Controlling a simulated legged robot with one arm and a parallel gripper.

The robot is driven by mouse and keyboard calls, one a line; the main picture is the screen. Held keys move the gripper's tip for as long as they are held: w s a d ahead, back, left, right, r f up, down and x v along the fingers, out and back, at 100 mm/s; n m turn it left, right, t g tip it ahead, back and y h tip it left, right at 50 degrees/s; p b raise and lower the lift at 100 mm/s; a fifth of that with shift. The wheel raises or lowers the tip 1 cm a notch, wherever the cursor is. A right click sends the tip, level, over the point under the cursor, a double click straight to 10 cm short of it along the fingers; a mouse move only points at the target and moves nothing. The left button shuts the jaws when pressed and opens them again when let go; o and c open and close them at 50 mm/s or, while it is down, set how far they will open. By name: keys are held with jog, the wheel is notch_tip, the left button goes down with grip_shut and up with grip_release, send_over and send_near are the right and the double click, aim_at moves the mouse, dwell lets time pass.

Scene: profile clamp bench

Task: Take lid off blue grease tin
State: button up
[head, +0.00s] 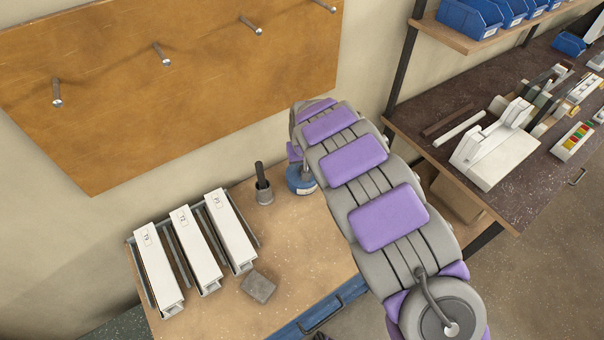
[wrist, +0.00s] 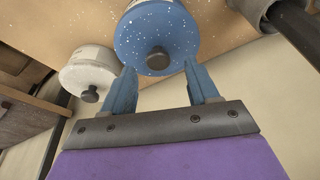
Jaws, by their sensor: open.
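The blue grease tin (head: 299,180) stands on the wooden bench, partly hidden behind my arm in the head view. In the wrist view its speckled blue lid (wrist: 157,32) is on the tin, with a dark round knob (wrist: 158,58) in the middle. My gripper (wrist: 161,78) is open, with its two blue fingers pointing at the lid, one to each side of the knob. The fingertips are near the lid's edge, and nothing is held between them. I cannot tell whether they touch the lid. In the head view the gripper is hidden by my arm.
A white tin (wrist: 88,75) with a dark knob stands close beside the blue one. A grey cup (head: 264,194) holding a dark rod stands on the other side. White profiles (head: 195,245) in a rack and a grey block (head: 258,287) lie further left on the bench.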

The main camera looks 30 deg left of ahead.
jog(key=x, duration=0.2)
jog(key=shift+f, duration=0.3)
jog(key=shift+r, duration=0.1)
jog(key=shift+d, duration=0.1)
jog(key=c, duration=1.1)
